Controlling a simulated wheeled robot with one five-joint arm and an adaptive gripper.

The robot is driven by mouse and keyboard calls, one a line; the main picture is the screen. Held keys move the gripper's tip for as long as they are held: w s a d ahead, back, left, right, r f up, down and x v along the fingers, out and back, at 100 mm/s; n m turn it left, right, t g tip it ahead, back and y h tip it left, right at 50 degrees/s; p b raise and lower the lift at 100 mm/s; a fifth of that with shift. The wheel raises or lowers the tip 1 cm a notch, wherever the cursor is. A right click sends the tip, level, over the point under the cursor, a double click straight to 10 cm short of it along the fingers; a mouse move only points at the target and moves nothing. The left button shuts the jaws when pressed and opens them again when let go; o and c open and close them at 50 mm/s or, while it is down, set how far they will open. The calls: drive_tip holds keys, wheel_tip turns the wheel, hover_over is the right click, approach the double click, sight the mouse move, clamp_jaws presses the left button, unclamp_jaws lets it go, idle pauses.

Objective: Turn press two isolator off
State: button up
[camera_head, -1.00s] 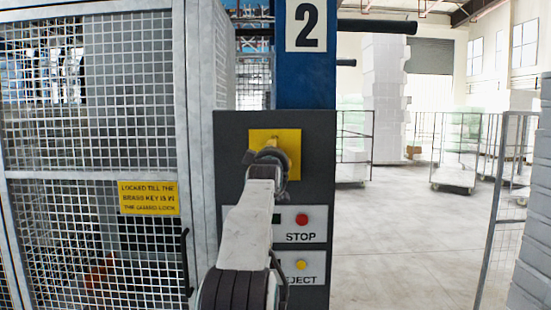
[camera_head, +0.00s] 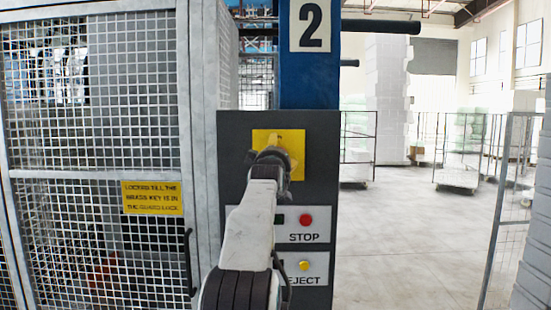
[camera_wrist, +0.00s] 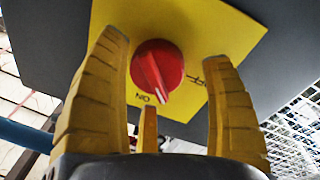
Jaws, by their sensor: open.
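The press two isolator is a red rotary knob (camera_wrist: 157,68) on a yellow plate (camera_wrist: 205,40). In the wrist view its pale pointer line is towards the "ON" label at the plate's lower edge. My gripper (camera_wrist: 167,48) is open, with yellow ribbed fingers to the left and right of the knob and apart from it in the picture. A third, smaller yellow finger shows below the knob. In the head view my gripper (camera_head: 270,158) is in front of the yellow plate (camera_head: 295,146) on the dark control panel (camera_head: 232,140), hiding the knob.
Below the isolator are a red STOP button (camera_head: 305,220) and a yellow EJECT button (camera_head: 304,265), close to my arm. A mesh guard (camera_head: 95,120) with a yellow sign (camera_head: 152,198) stands left. The blue post (camera_head: 304,75) bears the number 2. Open floor (camera_head: 400,240) lies right.

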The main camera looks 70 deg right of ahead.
drive_tip(key=shift+a, duration=0.1)
drive_tip(key=v, duration=1.1)
drive_tip(key=shift+a, duration=0.35)
drive_tip(key=shift+s, duration=0.2)
drive_tip(key=shift+f, duration=0.1)
